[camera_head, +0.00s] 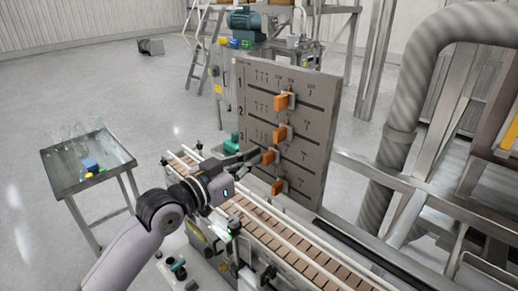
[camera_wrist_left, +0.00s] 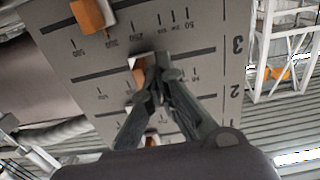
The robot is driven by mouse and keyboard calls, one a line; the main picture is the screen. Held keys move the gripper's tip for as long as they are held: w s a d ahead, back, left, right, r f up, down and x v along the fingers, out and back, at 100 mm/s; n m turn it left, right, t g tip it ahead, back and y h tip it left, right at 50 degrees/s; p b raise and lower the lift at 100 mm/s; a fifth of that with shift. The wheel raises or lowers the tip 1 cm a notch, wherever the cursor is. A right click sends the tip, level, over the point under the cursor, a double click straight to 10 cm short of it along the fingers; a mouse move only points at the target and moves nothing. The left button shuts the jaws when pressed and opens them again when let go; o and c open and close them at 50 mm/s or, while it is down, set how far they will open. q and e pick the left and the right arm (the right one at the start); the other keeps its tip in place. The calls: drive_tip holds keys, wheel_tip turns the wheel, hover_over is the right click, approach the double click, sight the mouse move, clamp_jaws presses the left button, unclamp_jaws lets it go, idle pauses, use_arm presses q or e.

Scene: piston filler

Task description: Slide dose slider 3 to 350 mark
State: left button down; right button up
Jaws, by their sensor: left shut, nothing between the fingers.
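The grey upright dose panel (camera_head: 318,150) carries several horizontal slots, each with an orange slider, and printed scales. Dose slider 3 (camera_head: 268,157) is the third knob from the top and sits left of the knobs above it. My left gripper (camera_head: 260,153) is shut and empty, with its fingertips at the left side of this knob. In the left wrist view the panel (camera_wrist_left: 105,57) appears upside down. There the shut fingertips (camera_wrist_left: 160,74) are against or very close to slider 3 (camera_wrist_left: 139,72), partly covering it; contact is unclear. The scale figures are too small to read surely. My right gripper is not visible.
Slider 2 (camera_head: 281,133) is just above and slider 4 (camera_head: 278,187) just below the fingers. A conveyor (camera_head: 270,228) with rails runs below the panel. A side table (camera_head: 62,165) stands at left, and a thick pipe (camera_head: 400,130) at right. Open floor lies behind the table.

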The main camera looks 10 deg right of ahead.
use_arm(q)
drive_tip(key=shift+s+d+p, duration=0.3)
drive_tip(key=shift+s+p, duration=0.05)
drive_tip(key=shift+s, duration=0.05)
drive_tip(key=shift+s+d+p, duration=0.3)
drive_tip(key=shift+s, duration=0.1)
drive_tip(key=shift+s+d, duration=0.25)
drive_tip(key=shift+s, duration=0.1)
drive_tip(key=w+a+v, duration=0.1)
drive_tip(key=v, duration=0.7)
idle(0.9)
drive_tip(key=shift+w, duration=0.15)
